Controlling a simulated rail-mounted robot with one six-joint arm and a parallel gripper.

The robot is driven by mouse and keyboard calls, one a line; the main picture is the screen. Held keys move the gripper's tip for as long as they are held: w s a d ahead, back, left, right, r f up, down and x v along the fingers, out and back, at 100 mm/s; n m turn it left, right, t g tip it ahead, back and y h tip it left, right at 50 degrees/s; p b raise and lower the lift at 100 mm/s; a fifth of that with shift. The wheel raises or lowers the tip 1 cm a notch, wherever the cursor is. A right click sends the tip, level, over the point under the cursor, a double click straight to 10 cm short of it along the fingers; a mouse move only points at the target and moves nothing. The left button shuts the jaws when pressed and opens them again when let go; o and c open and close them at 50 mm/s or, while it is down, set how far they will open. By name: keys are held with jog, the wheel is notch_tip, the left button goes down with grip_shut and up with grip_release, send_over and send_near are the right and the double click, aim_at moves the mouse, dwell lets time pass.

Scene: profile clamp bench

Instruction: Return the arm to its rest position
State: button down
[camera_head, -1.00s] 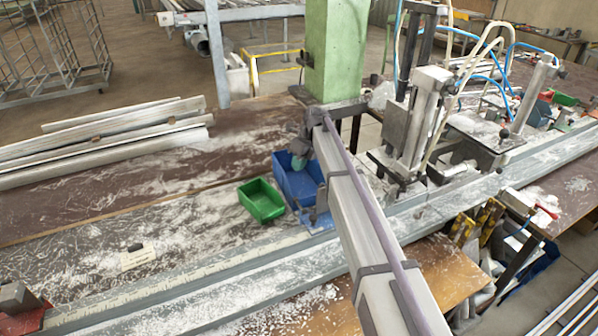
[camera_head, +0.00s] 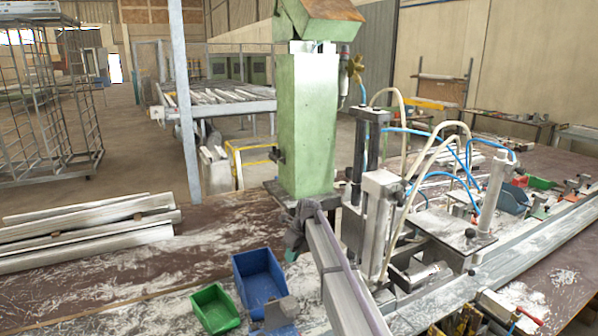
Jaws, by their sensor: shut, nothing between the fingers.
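My arm (camera_head: 340,275) reaches from the bottom edge up to the middle of the head view. At its far end a dark grey wrist hangs down, with my gripper (camera_head: 291,256) small below it. The gripper is shut and empty. In the picture it shows just above and right of the blue bin (camera_head: 262,285), in front of the foot of the green column (camera_head: 308,135). Its fingers are too small to make out in detail.
A green bin (camera_head: 215,310) stands left of the blue bin. The clamp unit (camera_head: 380,225), with hoses and upright cylinders, stands close right of my arm. Metal profiles (camera_head: 90,230) lie at left on the brown bench (camera_head: 130,290). The bench between them has free room.

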jog(key=s+d+n+h, duration=0.1)
jog(key=s+d+n, duration=0.5)
jog(key=s, duration=0.7)
jog(key=s+d+n+h, duration=0.1)
jog(key=s+d+n, duration=0.6)
jog(key=s+n, duration=0.4)
jog(key=s+d+f+n+t+h, duration=0.1)
jog(key=s+d+n, duration=0.5)
jog(key=s, duration=0.9)
jog(key=n, duration=0.3)
jog(key=shift+d+h, duration=0.3)
jog(key=shift+d, duration=0.1)
jog(key=c, duration=1.9)
grip_release()
jog(key=shift+s, duration=0.1)
